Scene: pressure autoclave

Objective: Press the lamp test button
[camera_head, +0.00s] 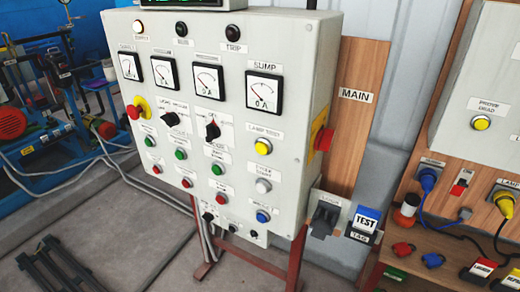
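The lamp test button is a round yellow push button (263,147) on the right side of the grey control panel (232,112). A white label (265,131) above it appears to read LAMP TEST. The button sits below the SUMP gauge (264,92) and above a white button (263,186). Nothing covers it. My gripper does not show in this view.
Another red knob (133,112) is at the left. A second box at right has another yellow button (482,123). Floor at lower left holds a dark pallet (70,270).

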